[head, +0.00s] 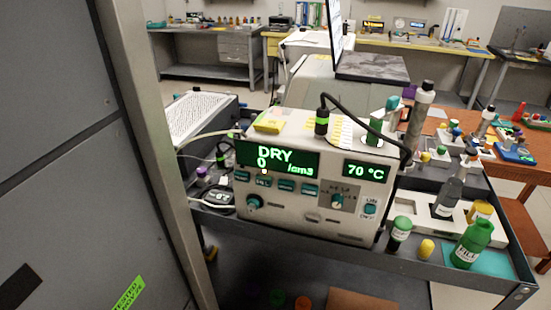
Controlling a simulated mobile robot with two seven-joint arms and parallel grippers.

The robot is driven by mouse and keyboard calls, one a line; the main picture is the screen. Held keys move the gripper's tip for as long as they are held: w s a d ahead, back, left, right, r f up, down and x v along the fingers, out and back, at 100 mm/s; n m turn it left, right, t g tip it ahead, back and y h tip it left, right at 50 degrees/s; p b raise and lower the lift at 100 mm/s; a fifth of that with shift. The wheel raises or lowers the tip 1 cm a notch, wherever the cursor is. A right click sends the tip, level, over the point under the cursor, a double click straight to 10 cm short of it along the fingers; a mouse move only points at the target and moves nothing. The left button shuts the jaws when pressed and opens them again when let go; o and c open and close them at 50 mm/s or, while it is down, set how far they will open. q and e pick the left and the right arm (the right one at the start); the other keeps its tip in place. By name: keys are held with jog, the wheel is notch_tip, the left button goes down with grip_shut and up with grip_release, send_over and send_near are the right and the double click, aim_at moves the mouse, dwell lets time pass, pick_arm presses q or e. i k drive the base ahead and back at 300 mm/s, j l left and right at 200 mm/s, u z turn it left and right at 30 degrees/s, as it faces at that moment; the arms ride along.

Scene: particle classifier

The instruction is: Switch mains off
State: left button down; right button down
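The classifier (310,222) is a pale box on a dark grey cart shelf, with its front panel facing me. Its left display (278,159) is lit green and reads DRY, 0 /cm3. Its smaller right display (367,171) is lit and reads 70 °C. A small teal switch (370,209) marked ON and OFF sits at the panel's lower right. Its exact position is too small to tell. Below the displays are a row of teal buttons (283,186) and two knobs. Neither of my grippers shows in the head view.
A grey panel with a metal post (150,150) fills the left side. Green bottles (472,243), a grey bottle (447,196) and small vials stand on the cart shelf right of the classifier. A black cable (370,112) arches over its top. Benches line the back wall.

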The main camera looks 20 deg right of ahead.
aim_at(368, 208)
jog(key=z, duration=1.25)
